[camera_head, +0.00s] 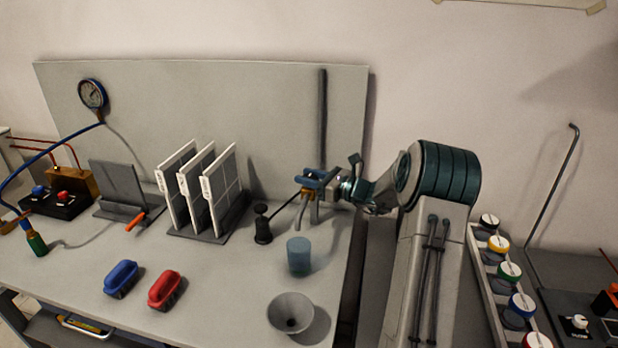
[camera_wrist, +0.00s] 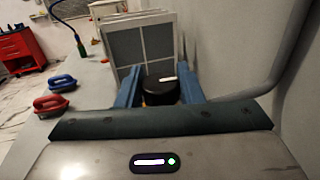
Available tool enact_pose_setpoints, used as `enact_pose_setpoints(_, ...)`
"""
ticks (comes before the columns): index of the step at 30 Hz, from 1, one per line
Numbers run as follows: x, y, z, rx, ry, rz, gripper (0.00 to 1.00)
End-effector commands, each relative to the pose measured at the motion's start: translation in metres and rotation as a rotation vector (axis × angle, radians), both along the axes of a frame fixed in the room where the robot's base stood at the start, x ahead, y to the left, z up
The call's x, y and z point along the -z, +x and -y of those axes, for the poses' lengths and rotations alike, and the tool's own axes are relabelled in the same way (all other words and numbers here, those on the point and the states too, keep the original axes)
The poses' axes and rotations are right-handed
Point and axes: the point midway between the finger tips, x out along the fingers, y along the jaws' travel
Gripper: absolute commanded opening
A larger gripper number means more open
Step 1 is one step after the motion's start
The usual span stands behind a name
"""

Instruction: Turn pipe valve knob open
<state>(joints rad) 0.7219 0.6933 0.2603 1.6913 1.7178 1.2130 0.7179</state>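In the wrist view, a round black knob (camera_wrist: 161,90) with a white mark on its top lies between the two blue fingers of my gripper (camera_wrist: 161,82). The fingers stand apart on either side of it, and I cannot tell whether they press on it. In the head view my gripper (camera_head: 312,180) is at the right part of the bench, pointing left, just above a brass valve body (camera_head: 313,192). The knob itself is mostly hidden there by the fingers.
White panels (camera_head: 209,188) stand in a rack to the left. Blue (camera_head: 121,279) and red (camera_head: 165,290) brushes lie at the front. A dark vertical pipe (camera_head: 323,125) is behind.

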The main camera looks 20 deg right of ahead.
Motion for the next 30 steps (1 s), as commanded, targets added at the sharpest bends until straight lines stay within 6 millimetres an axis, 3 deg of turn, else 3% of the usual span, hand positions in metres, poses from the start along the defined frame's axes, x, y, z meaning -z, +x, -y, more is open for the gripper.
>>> enact_pose_setpoints(1,-0.0001,-0.0001,0.0001,0.000,0.000,0.000,0.18)
enact_pose_setpoints(2,-0.0001,-0.0001,0.0001,0.000,0.000,0.000,0.11)
enact_pose_setpoints(24,-0.0012,-0.0002,0.0001,-0.136,0.000,0.001,0.11)
enact_pose_setpoints(25,-0.0012,-0.0002,0.0001,-0.136,0.000,0.001,0.40)
enact_pose_setpoints(26,-0.0012,-0.0002,0.0001,-0.136,0.000,0.001,0.48)
enact_pose_setpoints(27,-0.0011,-0.0002,0.0001,-0.136,0.000,0.001,0.55)
enact_pose_setpoints(30,-0.0008,-0.0002,0.0001,-0.135,0.000,0.001,0.55)
